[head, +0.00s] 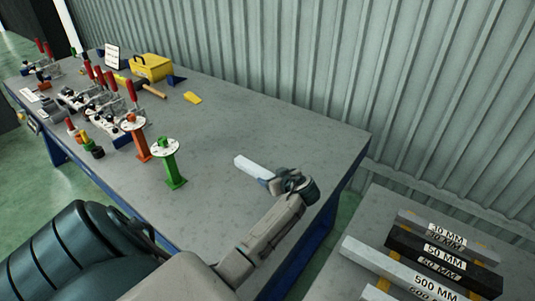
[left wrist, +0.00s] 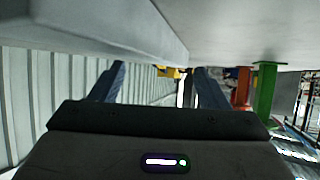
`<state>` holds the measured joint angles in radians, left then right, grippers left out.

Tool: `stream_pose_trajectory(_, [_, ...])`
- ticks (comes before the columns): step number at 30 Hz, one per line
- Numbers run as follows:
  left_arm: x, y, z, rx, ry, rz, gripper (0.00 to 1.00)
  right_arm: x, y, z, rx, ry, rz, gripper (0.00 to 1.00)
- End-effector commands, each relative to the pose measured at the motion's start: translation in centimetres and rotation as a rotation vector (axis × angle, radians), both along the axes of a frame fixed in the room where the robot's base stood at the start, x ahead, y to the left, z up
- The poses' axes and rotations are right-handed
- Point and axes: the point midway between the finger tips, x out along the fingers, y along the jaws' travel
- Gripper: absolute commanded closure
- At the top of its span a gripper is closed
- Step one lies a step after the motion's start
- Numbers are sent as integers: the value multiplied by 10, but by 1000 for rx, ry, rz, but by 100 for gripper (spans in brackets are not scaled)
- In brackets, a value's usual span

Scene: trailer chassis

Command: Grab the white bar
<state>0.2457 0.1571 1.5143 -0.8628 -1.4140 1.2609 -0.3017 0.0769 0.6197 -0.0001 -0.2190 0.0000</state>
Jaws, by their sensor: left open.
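A short white bar (head: 253,167) lies on the grey workbench (head: 255,130), towards its right end. My left gripper (head: 274,184) is at the bar's near right end in the head view. The left wrist view is upside down and shows the gripper (left wrist: 160,70) open, its two blue fingers apart with nothing seen between them. A pale bar (left wrist: 105,22) runs along the upper left there, against the bench surface, close to the fingers. I cannot tell whether the fingers touch it. My right gripper is not in view.
A green post (head: 174,168) and an orange post (head: 140,142) stand left of the bar. Clamps with red handles (head: 100,85) and a yellow toolbox (head: 152,67) are farther left. At lower right, a second bench holds labelled bars, including a white 500 MM bar (head: 385,265).

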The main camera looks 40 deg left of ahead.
Motion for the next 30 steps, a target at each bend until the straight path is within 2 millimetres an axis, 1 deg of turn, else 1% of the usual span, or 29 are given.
stream_pose_trajectory(1, [2,6,0,2,2,1,31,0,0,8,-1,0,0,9])
stream_pose_trajectory(6, [7,23,-11,2,1,0,31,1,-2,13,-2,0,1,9])
stream_pose_trajectory(14, [8,25,-15,0,-1,0,31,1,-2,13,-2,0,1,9])
stream_pose_trajectory(15, [8,25,-15,0,-1,0,33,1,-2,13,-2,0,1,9])
stream_pose_trajectory(17, [8,25,-15,0,-1,0,45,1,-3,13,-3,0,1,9])
stream_pose_trajectory(18, [8,25,-15,0,-1,0,52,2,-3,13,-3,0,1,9])
stream_pose_trajectory(20, [8,25,-15,0,-1,0,64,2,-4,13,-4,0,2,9])
stream_pose_trajectory(21, [8,25,-15,0,-1,0,72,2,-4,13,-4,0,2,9])
stream_pose_trajectory(23, [8,25,-16,0,0,0,84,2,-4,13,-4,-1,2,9])
stream_pose_trajectory(25, [8,25,-16,-1,0,0,98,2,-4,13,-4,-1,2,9])
stream_pose_trajectory(26, [8,25,-16,-1,0,0,100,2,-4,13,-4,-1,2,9])
stream_pose_trajectory(30, [8,25,-15,0,0,0,100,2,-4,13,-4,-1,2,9])
